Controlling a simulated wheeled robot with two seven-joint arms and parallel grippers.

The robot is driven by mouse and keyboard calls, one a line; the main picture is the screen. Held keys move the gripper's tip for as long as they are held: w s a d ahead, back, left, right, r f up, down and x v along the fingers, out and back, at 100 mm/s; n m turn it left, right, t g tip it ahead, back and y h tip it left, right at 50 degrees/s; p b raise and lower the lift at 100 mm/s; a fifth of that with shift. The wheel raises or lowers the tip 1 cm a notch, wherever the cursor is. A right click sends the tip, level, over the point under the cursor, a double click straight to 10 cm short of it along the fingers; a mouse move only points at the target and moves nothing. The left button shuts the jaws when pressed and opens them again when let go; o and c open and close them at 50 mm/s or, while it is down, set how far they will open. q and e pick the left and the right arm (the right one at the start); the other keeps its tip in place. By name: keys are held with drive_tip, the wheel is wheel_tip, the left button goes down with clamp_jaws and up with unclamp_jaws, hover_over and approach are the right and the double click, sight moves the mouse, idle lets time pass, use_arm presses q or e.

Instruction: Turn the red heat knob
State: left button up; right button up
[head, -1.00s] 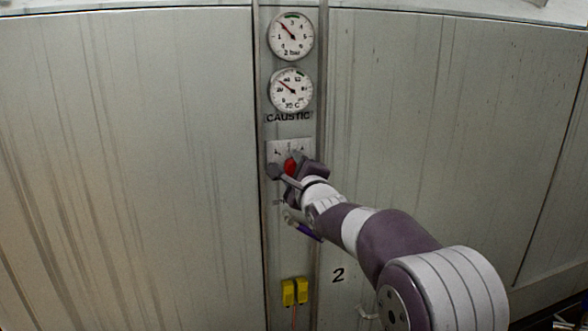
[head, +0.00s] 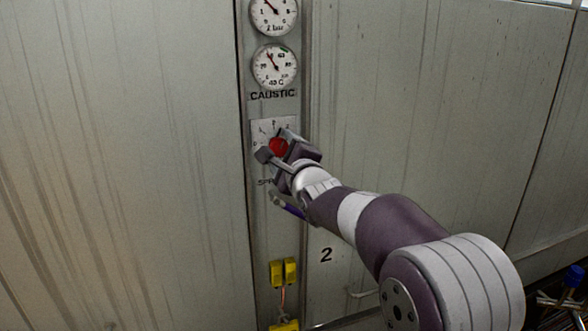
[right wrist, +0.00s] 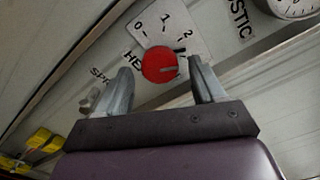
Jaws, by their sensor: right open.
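The red heat knob (head: 278,147) sits on a pale dial plate (head: 262,128) on the grey panel strip. It also shows in the right wrist view (right wrist: 159,65), round and red, with a dark mark towards its right side, near the 2. The plate there (right wrist: 154,24) carries 0, 1 and 2. My right gripper (head: 274,145) is open, its fingers on either side of the knob. In the right wrist view the fingertips (right wrist: 159,69) stand left and right of it; I cannot tell whether they touch it. My left gripper is not in view.
Two round gauges, an upper one (head: 274,13) and a lower one (head: 275,67), sit above the CAUSTIC label (head: 272,95). Yellow connectors (head: 283,272) are below. A blue-topped object (head: 574,277) stands at the lower right. Wide flat metal panels flank the strip.

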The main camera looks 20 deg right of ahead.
drive_tip(key=s+b, duration=0.2)
drive_tip(key=s, duration=0.8)
drive_tip(key=shift+d+b, duration=0.2)
drive_tip(key=shift+b, duration=0.15)
drive_tip(key=s+d+f+n+g+h, duration=0.1)
drive_tip(key=s+f+n+g, duration=0.15)
drive_tip(key=f+n, duration=0.45)
drive_tip(key=s+f+n+g, duration=0.2)
drive_tip(key=f+n+g, duration=0.3)
drive_tip(key=f, duration=0.4)
drive_tip(key=s+a+f+n+g, duration=0.2)
drive_tip(key=s+f+n+g, duration=0.7)
drive_tip(key=s+f, duration=0.9)
drive_tip(key=shift+s+f+n, duration=0.35)
drive_tip(key=shift+f+n, duration=0.55)
drive_tip(key=shift+n, duration=0.1)
